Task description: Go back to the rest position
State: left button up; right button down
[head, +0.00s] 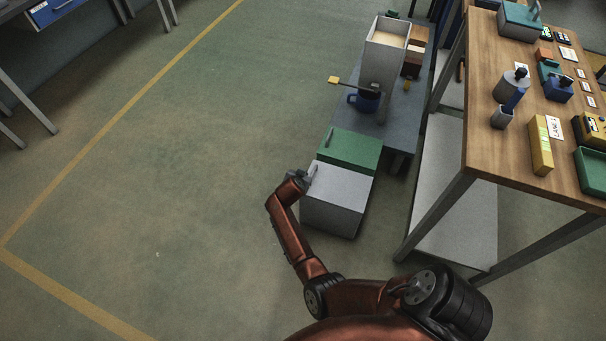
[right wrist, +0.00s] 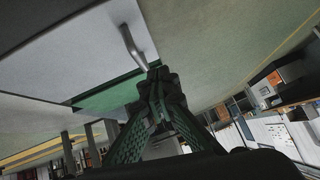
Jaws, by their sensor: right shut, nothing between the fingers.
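My right gripper (head: 306,178) is at the left edge of a low white-and-green cabinet (head: 336,196). In the right wrist view its dark fingers (right wrist: 156,76) are closed together with nothing between them. A grey bar handle (right wrist: 133,48) on the cabinet's pale panel (right wrist: 75,40) is just beyond the fingertips; I cannot tell whether they touch it. The cabinet's green panel (head: 350,150) has a small handle of its own. My left gripper is in neither view.
A wooden workbench (head: 490,130) with tools and boxes stands at right. The green floor (head: 170,170) at left is clear.

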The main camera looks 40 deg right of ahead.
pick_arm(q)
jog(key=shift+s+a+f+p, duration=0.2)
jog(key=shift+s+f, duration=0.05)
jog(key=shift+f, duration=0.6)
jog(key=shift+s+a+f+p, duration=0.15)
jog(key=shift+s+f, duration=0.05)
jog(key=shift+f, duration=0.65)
pick_arm(e)
jog(key=shift+s+a+r, duration=0.15)
jog(key=shift+a+r, duration=0.65)
